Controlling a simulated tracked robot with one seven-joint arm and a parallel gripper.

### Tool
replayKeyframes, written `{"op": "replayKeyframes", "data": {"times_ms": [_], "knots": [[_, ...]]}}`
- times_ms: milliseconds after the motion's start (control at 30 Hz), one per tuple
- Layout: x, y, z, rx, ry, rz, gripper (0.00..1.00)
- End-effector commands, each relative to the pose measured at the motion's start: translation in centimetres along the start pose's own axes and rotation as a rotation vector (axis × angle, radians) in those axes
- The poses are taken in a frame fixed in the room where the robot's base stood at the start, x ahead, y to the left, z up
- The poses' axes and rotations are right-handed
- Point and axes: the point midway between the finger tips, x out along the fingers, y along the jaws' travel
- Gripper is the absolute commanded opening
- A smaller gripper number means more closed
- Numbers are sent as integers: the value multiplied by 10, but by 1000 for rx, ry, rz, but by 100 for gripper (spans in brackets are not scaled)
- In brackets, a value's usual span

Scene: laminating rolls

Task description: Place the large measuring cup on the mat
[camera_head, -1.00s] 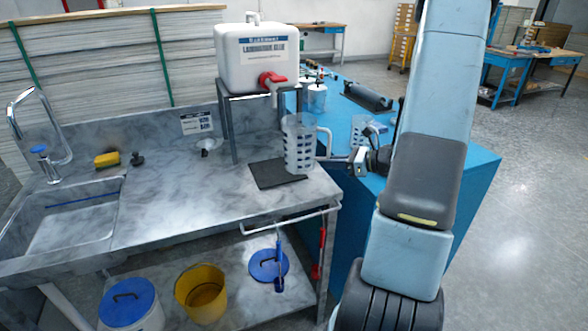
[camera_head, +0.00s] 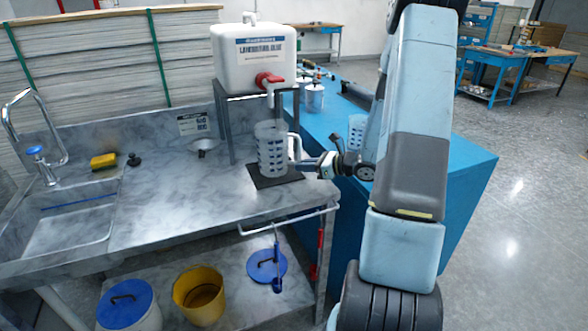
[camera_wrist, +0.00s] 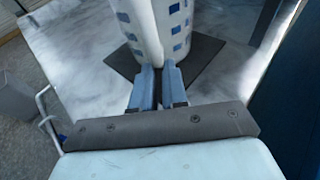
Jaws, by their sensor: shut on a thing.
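The large measuring cup (camera_head: 271,150) is clear with blue marks and stands upright over the dark mat (camera_head: 262,184) on the metal counter. Its base appears to be on the mat or just above it; I cannot tell which. In the wrist view the cup (camera_wrist: 176,28) fills the top middle, with the mat (camera_wrist: 207,48) around its base. My gripper (camera_head: 301,163) comes from the right and is shut on the cup's handle. In the wrist view both fingers (camera_wrist: 158,72) close on the pale handle.
A white tank with a red tap (camera_head: 268,80) stands on a metal stand behind the cup. A second measuring cup (camera_head: 357,128) is on the blue bench to the right. A funnel (camera_head: 203,146) and sink (camera_head: 70,218) lie left.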

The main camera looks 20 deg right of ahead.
Motion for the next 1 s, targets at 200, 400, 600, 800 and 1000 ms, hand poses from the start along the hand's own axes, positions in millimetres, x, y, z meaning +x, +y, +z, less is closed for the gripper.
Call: {"op": "replayKeyframes", "data": {"times_ms": [200,400,600,800,1000], "knots": [[0,0,-1,-1,-1,0,0],[0,0,-1,-1,0,0,24],[0,0,-1,-1,0,0,38],[0,0,0,-1,0,0,38],[-17,-1,0,-2,0,-4,38]]}}
